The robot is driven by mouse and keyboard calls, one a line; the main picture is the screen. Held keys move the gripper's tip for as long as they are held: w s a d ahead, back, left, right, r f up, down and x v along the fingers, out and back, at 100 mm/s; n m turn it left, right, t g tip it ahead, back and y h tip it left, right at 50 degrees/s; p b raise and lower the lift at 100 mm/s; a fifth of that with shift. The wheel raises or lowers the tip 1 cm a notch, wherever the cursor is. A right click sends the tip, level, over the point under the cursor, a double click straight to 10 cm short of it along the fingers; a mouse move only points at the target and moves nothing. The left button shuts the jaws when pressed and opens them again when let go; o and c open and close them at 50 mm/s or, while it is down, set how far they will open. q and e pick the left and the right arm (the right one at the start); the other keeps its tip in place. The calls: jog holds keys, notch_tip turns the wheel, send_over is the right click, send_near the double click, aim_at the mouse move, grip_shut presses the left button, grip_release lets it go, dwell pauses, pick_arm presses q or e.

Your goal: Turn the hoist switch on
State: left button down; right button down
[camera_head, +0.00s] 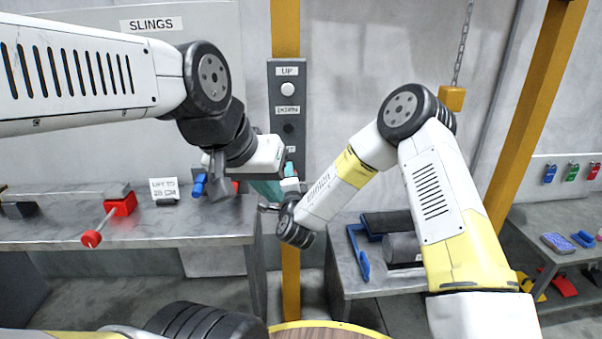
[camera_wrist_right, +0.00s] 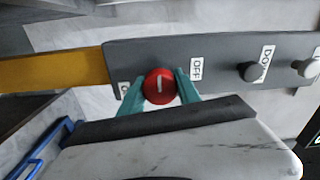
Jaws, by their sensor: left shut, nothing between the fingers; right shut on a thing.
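The hoist switch is a round red knob (camera_wrist_right: 159,86) on the grey control panel (camera_head: 272,110). In the right wrist view, my right gripper (camera_wrist_right: 158,90) has its teal fingers on either side of the knob, shut on it. The knob's short white mark runs up and down in that picture. The OFF label (camera_wrist_right: 196,68) is right of the knob; a label partly hidden by a finger is left of it. In the head view, the knob is hidden behind the arms. My left gripper (camera_head: 270,190) is shut and empty, close to the panel's lower end.
The panel also carries the UP button (camera_head: 288,89) and DOWN button (camera_head: 289,127). It sits on a yellow post (camera_head: 285,30). A left workbench (camera_head: 130,232) holds a red-handled tool (camera_head: 122,204). A right table (camera_head: 345,275) holds a blue bracket (camera_head: 362,262).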

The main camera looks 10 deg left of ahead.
jog(key=shift+f, duration=0.1)
dwell(0.4)
jog(key=c, duration=0.9)
grip_release()
jog(key=shift+o, duration=0.2)
jog(key=v, duration=0.8)
jog(key=shift+w, duration=0.1)
